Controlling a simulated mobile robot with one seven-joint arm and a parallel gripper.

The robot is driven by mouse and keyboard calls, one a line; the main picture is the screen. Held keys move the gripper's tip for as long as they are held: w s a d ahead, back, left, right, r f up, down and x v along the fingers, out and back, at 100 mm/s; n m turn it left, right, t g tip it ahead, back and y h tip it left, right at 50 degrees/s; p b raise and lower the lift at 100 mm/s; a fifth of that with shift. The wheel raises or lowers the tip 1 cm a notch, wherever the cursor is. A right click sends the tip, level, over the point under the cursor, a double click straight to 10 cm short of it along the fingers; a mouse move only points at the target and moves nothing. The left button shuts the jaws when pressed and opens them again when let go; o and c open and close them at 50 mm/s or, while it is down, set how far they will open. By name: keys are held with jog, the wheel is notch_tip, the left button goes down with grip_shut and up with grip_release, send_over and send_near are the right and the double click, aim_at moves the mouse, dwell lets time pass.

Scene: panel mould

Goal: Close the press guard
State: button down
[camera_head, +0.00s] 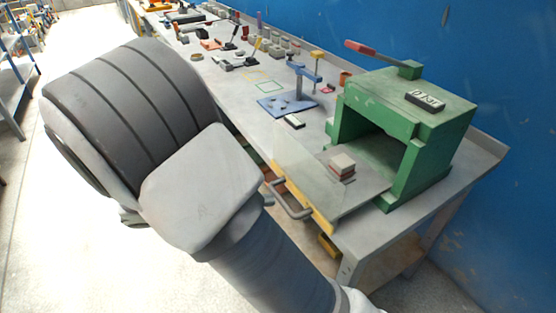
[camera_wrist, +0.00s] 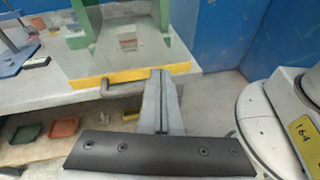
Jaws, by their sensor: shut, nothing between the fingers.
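The green press (camera_head: 440,130) stands on the bench with its front opening uncovered. Its clear guard panel (camera_head: 296,150) sits out in front of the opening, with a yellow strip (camera_head: 318,208) and a grey bar handle (camera_head: 290,207) along its lower edge. The wrist view shows the yellow strip (camera_wrist: 110,80) and handle (camera_wrist: 111,92) too. My gripper (camera_wrist: 161,74) is shut and empty, its fingertips at the handle's right end in that view. I cannot tell whether they touch it. The head view does not show my fingers. A small stack of blocks (camera_head: 342,165) shows at the press bed.
A blue fixture (camera_head: 287,104) stands on the bench left of the press. More tools and parts lie farther along the bench. A red-handled lever (camera_head: 375,50) is on top of the press. Green (camera_wrist: 25,133) and orange (camera_wrist: 65,126) trays lie below the bench top. A blue wall is behind.

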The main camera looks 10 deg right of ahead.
aim_at(303, 177)
jog(key=w+a+f+n+t+h, duration=0.2)
jog(key=a+n+t, duration=0.2)
jog(key=a, duration=0.1)
jog(key=shift+h, duration=0.3)
jog(key=x, duration=0.6)
jog(key=b+x, duration=0.1)
jog(key=x, duration=0.6)
jog(key=shift+s+d+f, duration=0.1)
jog(key=shift+d+f, duration=0.15)
jog(key=shift+d, duration=0.1)
jog(key=shift+d, duration=0.1)
jog(key=p+x, duration=0.1)
jog(key=x, duration=1.8)
jog(key=shift+d+f, duration=0.1)
jog(key=shift+d, duration=0.15)
